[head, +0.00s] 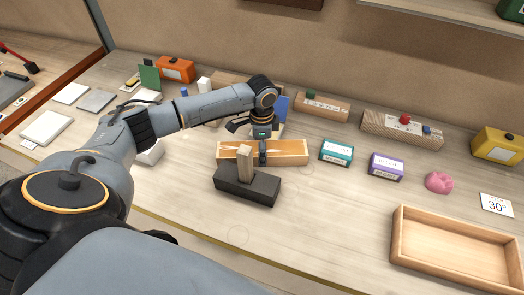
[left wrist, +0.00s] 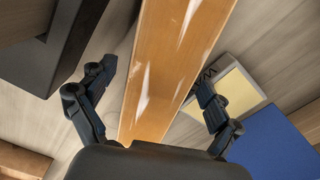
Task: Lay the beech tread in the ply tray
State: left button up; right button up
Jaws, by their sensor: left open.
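A long glossy wooden board, apparently the beech tread (head: 290,152), stands on the table behind a dark block (head: 258,190). A pale upright wooden piece (head: 245,165) shows at the dark block and hides part of the board. My left gripper (head: 263,155) is over the board near its middle, pointing down. In the left wrist view the board (left wrist: 175,65) runs between the two fingers of my left gripper (left wrist: 155,76), which are open with gaps on both sides. The ply tray (head: 450,250) is at the lower right and looks empty. My right gripper is not in view.
A teal box (head: 336,152), a purple box (head: 386,166), a pink object (head: 439,182) and a "30°" card (head: 497,204) lie between the board and the tray's far side. A blue panel (head: 282,108) stands behind the gripper. The table front between block and tray is clear.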

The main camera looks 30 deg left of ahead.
pick_arm(q)
jog(key=shift+f, duration=0.15)
jog(key=c, duration=1.8)
jog(key=shift+c, duration=0.3)
